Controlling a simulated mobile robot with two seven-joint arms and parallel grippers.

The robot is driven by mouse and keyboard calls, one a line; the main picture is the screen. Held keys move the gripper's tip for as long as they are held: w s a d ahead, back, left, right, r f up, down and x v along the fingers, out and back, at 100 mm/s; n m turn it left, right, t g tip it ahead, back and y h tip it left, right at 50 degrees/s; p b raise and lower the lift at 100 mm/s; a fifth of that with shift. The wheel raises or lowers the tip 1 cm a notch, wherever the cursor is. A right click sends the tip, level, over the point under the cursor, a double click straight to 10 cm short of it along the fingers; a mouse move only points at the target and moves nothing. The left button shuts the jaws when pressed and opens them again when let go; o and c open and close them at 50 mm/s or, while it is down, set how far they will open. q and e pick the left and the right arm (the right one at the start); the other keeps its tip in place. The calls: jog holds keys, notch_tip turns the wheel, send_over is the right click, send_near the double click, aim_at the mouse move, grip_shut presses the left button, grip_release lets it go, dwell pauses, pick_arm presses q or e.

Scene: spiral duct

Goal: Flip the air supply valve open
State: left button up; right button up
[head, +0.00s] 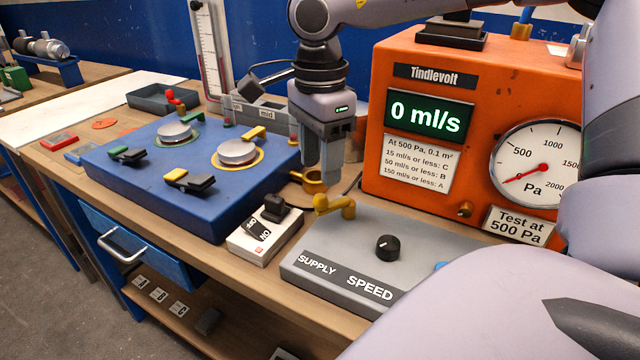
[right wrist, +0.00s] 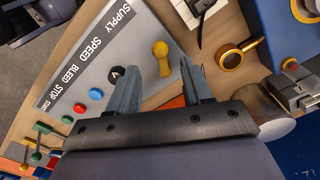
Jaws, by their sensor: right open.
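The air supply valve is a yellow lever (head: 335,206) on the grey control panel (head: 330,245), above the SUPPLY label. In the right wrist view the lever (right wrist: 161,58) shows just ahead of the gap between my fingertips. My right gripper (head: 322,178) points down over the bench in the head view, above and behind the lever. Its jaws (right wrist: 157,68) are open and empty in the right wrist view. I cannot tell whether a finger touches the lever; a gap seems to show. My left gripper is not in view.
A black SPEED knob (head: 387,248) sits beside the lever. The orange tester (head: 385,200) reads 0 ml/s and stands behind the panel. A white ON/OFF switch box (head: 262,236) and a blue clamp box (head: 120,180) lie to the left. A brass ring (head: 314,181) is close to my fingers.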

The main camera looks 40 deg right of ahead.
aim_at(321, 196)
jog(key=shift+f, duration=2.8)
grip_shut()
